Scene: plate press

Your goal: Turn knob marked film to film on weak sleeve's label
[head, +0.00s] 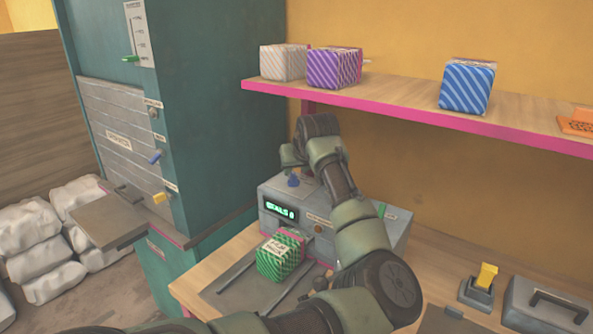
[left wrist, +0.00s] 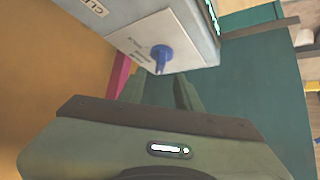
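The grey device (head: 335,222) stands on the wooden bench, with a lit green display (head: 280,209) that seems to read "SEALS 0". A blue knob (head: 293,181) sits on a pale plate on its top; it also shows in the left wrist view (left wrist: 161,56), its plate's lettering too small to read. My left gripper (head: 292,160) is just above this knob, its fingers apart in the left wrist view (left wrist: 160,92), without a visible grip. A green striped sleeve (head: 281,258) with a white label stands before the device; the label's words are not clear.
A teal cabinet (head: 215,100) with more small knobs stands at the left. A pink-edged shelf (head: 400,98) above holds striped packs, including a blue one (head: 467,87). A yellow-handled switch (head: 484,284) and a grey case (head: 545,308) are on the right of the bench.

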